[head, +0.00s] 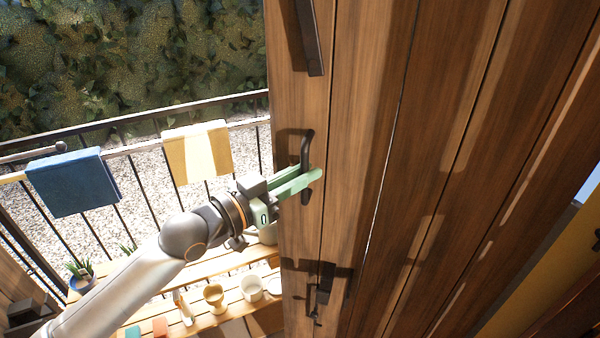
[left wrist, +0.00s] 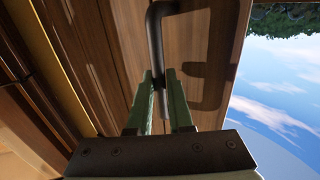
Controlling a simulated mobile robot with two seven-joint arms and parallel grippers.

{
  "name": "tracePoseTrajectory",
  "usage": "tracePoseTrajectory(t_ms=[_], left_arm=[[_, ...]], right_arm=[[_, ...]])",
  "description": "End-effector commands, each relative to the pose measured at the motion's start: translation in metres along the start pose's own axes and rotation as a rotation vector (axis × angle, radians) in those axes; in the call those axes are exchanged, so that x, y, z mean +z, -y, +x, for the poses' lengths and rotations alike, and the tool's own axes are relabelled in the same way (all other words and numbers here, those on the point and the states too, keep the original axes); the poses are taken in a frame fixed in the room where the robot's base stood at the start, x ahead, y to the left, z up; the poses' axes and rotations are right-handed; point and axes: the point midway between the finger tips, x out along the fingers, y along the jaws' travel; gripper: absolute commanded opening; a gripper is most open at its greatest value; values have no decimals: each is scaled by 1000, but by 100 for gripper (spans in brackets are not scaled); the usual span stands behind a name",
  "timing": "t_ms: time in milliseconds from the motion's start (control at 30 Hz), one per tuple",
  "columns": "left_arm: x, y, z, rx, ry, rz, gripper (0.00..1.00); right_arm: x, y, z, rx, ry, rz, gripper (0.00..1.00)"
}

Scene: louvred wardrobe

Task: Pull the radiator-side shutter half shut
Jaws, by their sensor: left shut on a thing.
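The wooden shutter (head: 350,120) is a tall brown plank panel filling the middle and right of the head view. Its dark bar handle (head: 306,150) stands near the panel's left edge, and it also shows in the left wrist view (left wrist: 154,40). My left gripper (head: 312,180) has its green fingers on either side of the handle's lower part, shut on it. In the left wrist view the fingers (left wrist: 165,100) straddle the dark bar. A dark latch (head: 320,290) sits lower on the panel. My right gripper is not in view. I cannot see the radiator.
Beyond the shutter's left edge, a metal railing (head: 130,147) carries a blue cloth (head: 72,183) and a yellow striped cloth (head: 196,152). Below is a slatted wooden bench (head: 205,268) with pots and cups (head: 214,296). A potted plant (head: 80,275) stands at lower left.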

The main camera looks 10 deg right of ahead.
Motion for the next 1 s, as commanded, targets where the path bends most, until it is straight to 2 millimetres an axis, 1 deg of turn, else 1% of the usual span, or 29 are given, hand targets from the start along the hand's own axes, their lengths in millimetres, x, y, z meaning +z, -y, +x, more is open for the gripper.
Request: tracePoseTrajectory(t_ms=[33,100,133,367,633,733,867,1000], left_arm=[[0,-8,2,15,-3,-4,0],[0,-8,2,15,-3,-4,0],[0,-8,2,15,-3,-4,22],[0,-5,1,10,-2,-2,48],[0,-2,0,5,-1,-1,48],[0,-1,-6,3,-1,0,48],[2,-1,-24,3,1,1,48],[3,-1,-54,3,2,2,48]], right_arm=[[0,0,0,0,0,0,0],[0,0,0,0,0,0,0],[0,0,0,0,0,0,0],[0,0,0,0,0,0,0],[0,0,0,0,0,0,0],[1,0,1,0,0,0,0],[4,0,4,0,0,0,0],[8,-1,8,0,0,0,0]])
